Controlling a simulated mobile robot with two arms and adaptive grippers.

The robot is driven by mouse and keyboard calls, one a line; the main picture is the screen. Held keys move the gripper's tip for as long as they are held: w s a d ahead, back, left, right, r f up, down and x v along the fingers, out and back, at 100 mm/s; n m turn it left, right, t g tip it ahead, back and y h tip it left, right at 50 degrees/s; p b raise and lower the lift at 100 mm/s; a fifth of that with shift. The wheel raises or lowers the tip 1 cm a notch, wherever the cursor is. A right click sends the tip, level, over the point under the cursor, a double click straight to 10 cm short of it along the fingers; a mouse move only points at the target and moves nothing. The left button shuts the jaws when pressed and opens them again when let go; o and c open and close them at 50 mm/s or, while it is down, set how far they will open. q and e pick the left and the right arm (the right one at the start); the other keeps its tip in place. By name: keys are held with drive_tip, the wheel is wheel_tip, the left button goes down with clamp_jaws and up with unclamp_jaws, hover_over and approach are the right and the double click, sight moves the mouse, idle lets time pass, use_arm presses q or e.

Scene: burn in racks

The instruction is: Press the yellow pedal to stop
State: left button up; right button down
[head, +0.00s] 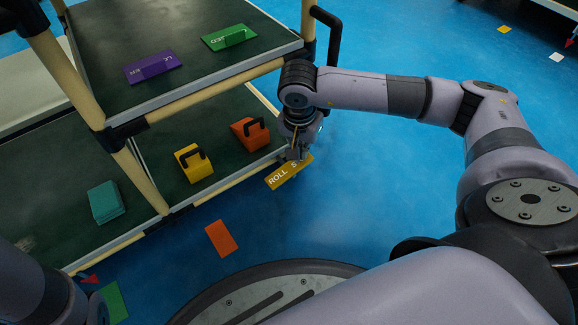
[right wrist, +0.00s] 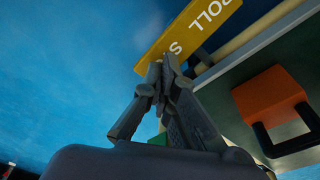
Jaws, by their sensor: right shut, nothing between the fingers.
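The yellow pedal (head: 276,179) is a flat plate with white letters, of which "ROLL S" can be read. It sits at the lower right corner of the cart, above the blue floor. My right gripper (head: 297,154) is shut and empty, its fingers pointing down at the pedal's far end and hiding part of it. In the right wrist view the shut fingertips (right wrist: 166,64) overlap the lettered edge of the pedal (right wrist: 190,30); whether they touch it I cannot tell. My left arm shows at the lower left, but its gripper is not visible.
The cart's lower shelf holds a yellow block (head: 196,172) and an orange block (head: 246,139) with black handles, and a teal block (head: 105,201). Purple (head: 152,67) and green (head: 229,38) plates lie on the upper shelf. An orange tile (head: 221,239) lies on the floor.

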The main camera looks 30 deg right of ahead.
drive_tip(key=shift+s+f, duration=0.1)
drive_tip(key=shift+f, duration=0.75)
idle(0.3)
drive_tip(key=shift+r+p, duration=2.8)
drive_tip(key=shift+r, duration=0.85)
drive_tip(key=shift+f, duration=0.15)
